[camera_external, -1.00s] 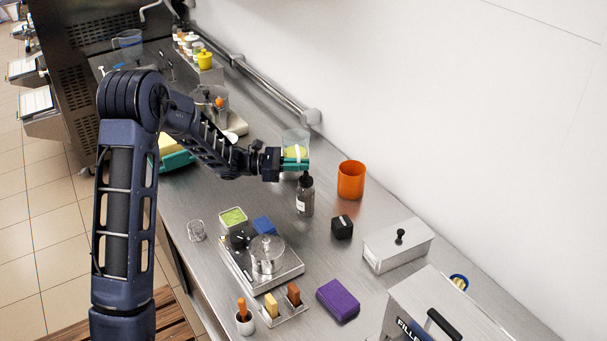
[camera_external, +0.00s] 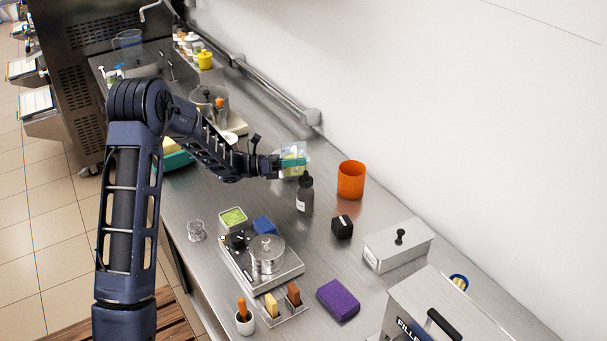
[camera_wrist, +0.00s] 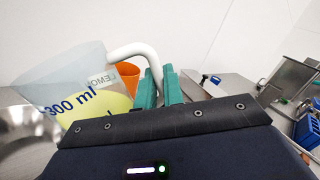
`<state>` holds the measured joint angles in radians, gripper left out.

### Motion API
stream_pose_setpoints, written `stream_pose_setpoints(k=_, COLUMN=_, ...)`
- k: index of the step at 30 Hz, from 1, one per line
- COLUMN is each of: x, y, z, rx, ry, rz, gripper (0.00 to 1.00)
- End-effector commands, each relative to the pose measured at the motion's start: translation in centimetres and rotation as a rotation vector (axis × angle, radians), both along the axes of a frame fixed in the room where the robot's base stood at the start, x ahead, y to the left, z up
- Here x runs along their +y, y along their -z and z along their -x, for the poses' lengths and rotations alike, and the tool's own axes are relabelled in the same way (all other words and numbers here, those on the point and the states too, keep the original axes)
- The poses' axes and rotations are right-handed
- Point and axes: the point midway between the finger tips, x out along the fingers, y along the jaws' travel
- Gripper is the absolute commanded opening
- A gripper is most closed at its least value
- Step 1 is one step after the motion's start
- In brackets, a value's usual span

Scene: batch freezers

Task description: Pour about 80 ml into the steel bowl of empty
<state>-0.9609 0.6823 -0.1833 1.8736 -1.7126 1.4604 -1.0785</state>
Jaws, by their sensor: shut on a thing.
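My gripper (camera_external: 290,164), with green fingers, is shut on the handle of a clear jug (camera_external: 294,149) above the counter. In the wrist view the white handle runs between the fingers (camera_wrist: 160,88). The jug (camera_wrist: 62,80) carries a blue 300 ml mark and a reversed LEMON label, and holds yellow contents (camera_wrist: 110,104). It looks tilted there, but I cannot tell by how much. A shiny steel bowl-like surface (camera_wrist: 22,140) is cut off at the left edge below the jug. In the external view a steel bowl (camera_external: 208,94) stands beyond the arm, partly hidden.
A dark dropper bottle (camera_external: 305,196) stands just below the jug in the external view, with an orange cup (camera_external: 351,181) to its right. A steel lidded box (camera_external: 398,245), black cube (camera_external: 342,227), and scale (camera_external: 286,272) stand nearer. Bare counter lies around the bottle.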

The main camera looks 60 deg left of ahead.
Motion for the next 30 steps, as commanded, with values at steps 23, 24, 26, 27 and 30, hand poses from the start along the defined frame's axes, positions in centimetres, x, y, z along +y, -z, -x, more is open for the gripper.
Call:
stream_pose_setpoints(k=23, x=3.0, y=0.7, z=-1.3, rx=0.167, ry=0.0, rz=0.39, gripper=0.0)
stream_pose_setpoints(k=24, x=3.1, y=0.6, z=-1.3, rx=0.17, ry=0.0, rz=0.399, gripper=0.0)
stream_pose_setpoints(k=26, x=3.2, y=0.6, z=-1.3, rx=0.176, ry=0.0, rz=0.411, gripper=0.0)
stream_pose_setpoints(k=27, x=3.2, y=0.6, z=-1.4, rx=0.179, ry=0.0, rz=0.419, gripper=0.0)
stream_pose_setpoints(k=30, x=3.3, y=0.6, z=-1.4, rx=0.185, ry=-0.001, rz=0.435, gripper=0.0)
